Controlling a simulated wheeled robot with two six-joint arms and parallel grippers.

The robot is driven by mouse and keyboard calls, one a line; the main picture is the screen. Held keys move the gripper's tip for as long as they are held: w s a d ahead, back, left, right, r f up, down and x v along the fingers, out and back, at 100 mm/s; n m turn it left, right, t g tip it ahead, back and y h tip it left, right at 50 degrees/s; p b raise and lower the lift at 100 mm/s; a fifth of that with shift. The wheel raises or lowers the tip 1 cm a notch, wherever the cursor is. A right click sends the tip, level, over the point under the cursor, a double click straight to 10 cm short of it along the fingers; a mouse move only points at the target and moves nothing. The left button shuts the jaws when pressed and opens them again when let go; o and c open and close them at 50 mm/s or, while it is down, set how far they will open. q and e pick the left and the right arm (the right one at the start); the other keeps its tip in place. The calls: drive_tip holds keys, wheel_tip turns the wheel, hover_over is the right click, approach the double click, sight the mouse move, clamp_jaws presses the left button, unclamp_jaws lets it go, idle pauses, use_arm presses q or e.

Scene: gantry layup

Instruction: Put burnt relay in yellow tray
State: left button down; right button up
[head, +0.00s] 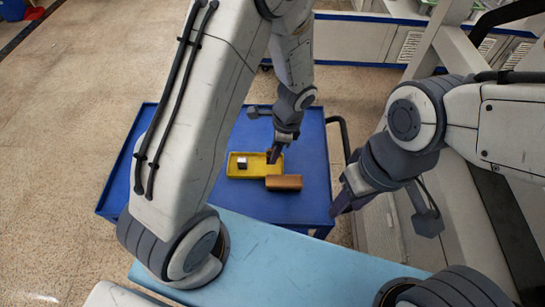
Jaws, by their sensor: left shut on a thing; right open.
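The yellow tray (235,171) lies on the blue cart top. A small block (242,162) with a pale top and dark sides sits in its left part. My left gripper (273,156) points down over the right part of the tray. It is shut on a small dark thing that its fingers mostly hide; I cannot tell for sure whether this is the burnt relay. My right gripper (345,197) is open and empty, off to the right by the cart's right edge, apart from the tray.
A brown box (284,183) lies at the tray's front right edge. The blue cart (300,210) has free room left and in front of the tray. A dark cart handle (345,140) rises at the right. A light blue surface (290,262) stands nearer to me.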

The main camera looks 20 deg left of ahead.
use_arm(q)
drive_tip(key=shift+w+a+f, duration=0.15)
drive_tip(key=shift+a+f, duration=0.05)
drive_tip(key=shift+a, duration=0.1)
wheel_tip(320, 180, down, 4)
drive_tip(key=shift+f, duration=0.1)
drive_tip(key=c, duration=0.6)
unclamp_jaws()
